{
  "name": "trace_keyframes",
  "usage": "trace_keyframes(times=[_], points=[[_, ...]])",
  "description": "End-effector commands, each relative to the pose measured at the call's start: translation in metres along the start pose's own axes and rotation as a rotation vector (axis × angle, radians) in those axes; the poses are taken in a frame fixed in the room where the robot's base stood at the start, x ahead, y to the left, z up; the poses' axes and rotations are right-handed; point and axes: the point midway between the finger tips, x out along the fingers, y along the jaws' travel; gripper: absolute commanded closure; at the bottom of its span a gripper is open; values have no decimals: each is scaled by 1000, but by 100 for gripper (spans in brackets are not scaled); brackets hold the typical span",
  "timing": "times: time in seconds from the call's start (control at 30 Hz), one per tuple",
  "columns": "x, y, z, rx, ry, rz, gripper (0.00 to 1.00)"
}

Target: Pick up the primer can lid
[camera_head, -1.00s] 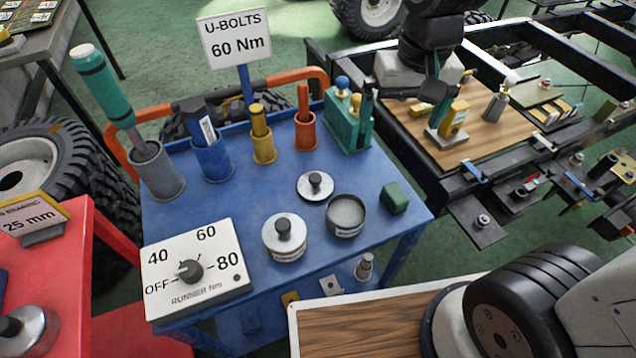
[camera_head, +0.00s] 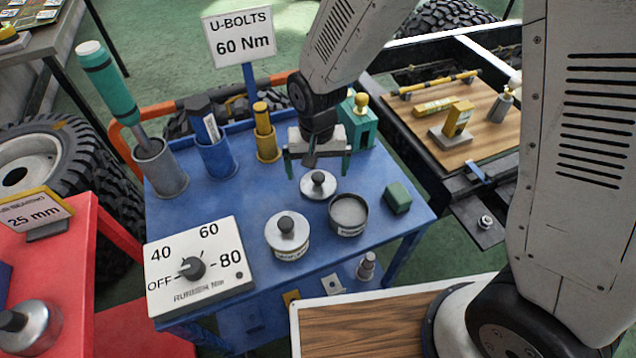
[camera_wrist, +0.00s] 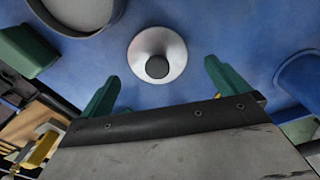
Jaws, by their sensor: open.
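A loose round silver lid with a black knob (camera_head: 318,186) lies on the blue cart top, just behind an open dark can (camera_head: 348,215). In the wrist view the lid (camera_wrist: 153,42) lies ahead of the fingers, its knob in line with the gap. My gripper (camera_head: 318,168) is open and empty, with green fingers, above and slightly behind the lid. The fingers (camera_wrist: 161,72) do not touch it. Another can with a knobbed silver lid on it (camera_head: 287,233) stands front left. The can labels are too small to read surely.
A green block (camera_head: 397,197) lies right of the open can. Blue (camera_head: 215,158) and yellow (camera_head: 266,147) tool holders and a green stand (camera_head: 360,125) line the back. A dial box (camera_head: 200,265) occupies the front left. The cart top left of the lid is clear.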

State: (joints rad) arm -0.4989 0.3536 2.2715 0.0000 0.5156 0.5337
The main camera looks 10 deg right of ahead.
Motion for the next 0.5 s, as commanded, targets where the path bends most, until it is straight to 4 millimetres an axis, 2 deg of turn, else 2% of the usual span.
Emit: trace_keyframes(times=[0.1, 0.2, 0.47, 0.5], points=[[20, 3, 1, 0, -5, 3, 0], [30, 3, 1, 0, -3, 2, 0], [34, 3, 0, 0, 0, 0, 0], [34, 3, 0, 0, 0, 0, 3]])
